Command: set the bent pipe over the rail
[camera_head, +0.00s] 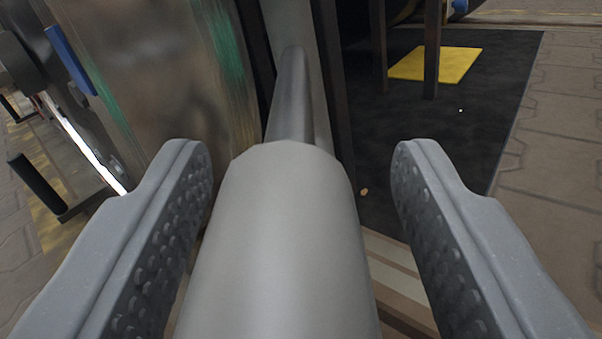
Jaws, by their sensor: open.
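A thick light-grey pipe (285,250), which looks like the bent pipe, runs from the bottom centre away from me. A thinner, darker grey length (293,95) continues beyond its far end; I cannot tell whether it is the same piece. My gripper (302,152) is open, with one studded grey finger on each side of the pipe. The left finger is close to the pipe, and a wider gap shows at the right finger. I cannot see whether the pipe has a bend, and I cannot pick out the rail with certainty.
A scuffed metal panel with green streaks (160,75) stands close on the left. Dark uprights (432,50) stand on a black mat (480,110) at right, near a yellow plate (437,64). Paved floor (560,180) is open at the far right.

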